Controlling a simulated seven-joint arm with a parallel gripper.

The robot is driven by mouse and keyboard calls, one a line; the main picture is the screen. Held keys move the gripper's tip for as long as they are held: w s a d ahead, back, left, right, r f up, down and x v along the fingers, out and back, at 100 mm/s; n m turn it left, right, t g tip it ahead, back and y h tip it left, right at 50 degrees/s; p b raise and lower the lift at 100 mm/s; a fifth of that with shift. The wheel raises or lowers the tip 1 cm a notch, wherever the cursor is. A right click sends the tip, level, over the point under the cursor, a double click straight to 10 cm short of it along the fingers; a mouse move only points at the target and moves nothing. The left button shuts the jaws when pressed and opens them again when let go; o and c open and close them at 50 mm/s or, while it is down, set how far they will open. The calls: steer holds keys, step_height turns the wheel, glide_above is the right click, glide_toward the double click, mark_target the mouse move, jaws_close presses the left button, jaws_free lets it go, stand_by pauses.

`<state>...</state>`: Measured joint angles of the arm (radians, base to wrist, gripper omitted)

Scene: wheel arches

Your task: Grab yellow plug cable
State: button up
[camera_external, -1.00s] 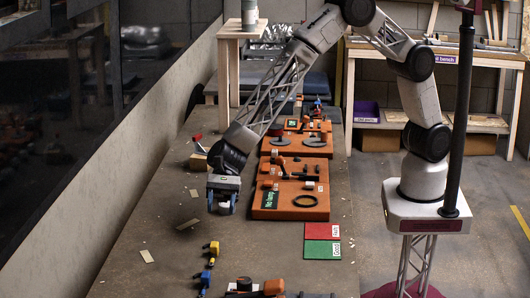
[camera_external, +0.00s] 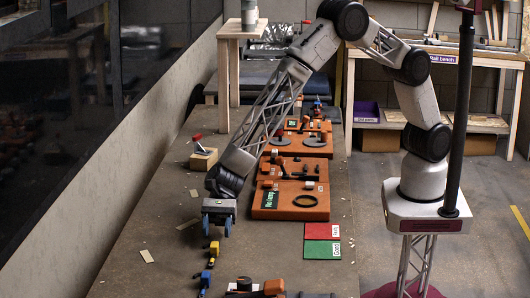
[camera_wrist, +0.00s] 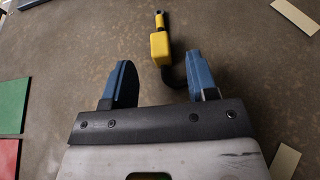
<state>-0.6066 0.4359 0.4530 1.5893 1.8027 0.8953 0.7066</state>
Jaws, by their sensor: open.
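The yellow plug cable (camera_external: 214,247) lies on the brown table, in front of my gripper in the external view. In the wrist view its yellow body (camera_wrist: 160,48) shows around the line between the two blue fingertips, with a dark cable bending back toward the right finger. My gripper (camera_external: 216,232) is open, with its fingers apart and nothing between them; it also shows in the wrist view (camera_wrist: 159,66). The fingers appear just short of the plug. Their exact height above the table is hard to tell.
A blue plug cable (camera_external: 205,279) lies nearer the camera than the yellow one. Red (camera_external: 322,231) and green (camera_external: 322,250) mats lie to the right. Orange boards (camera_external: 290,213) with parts stand behind them. Small pale strips are scattered on the table, with bare surface around the plug.

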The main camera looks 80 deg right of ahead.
mark_target(214, 244)
steer(key=shift+a+f, duration=0.15)
steer(key=shift+a, duration=0.15)
steer(key=shift+a, duration=0.1)
steer(key=shift+x, duration=2.5)
jaws_close()
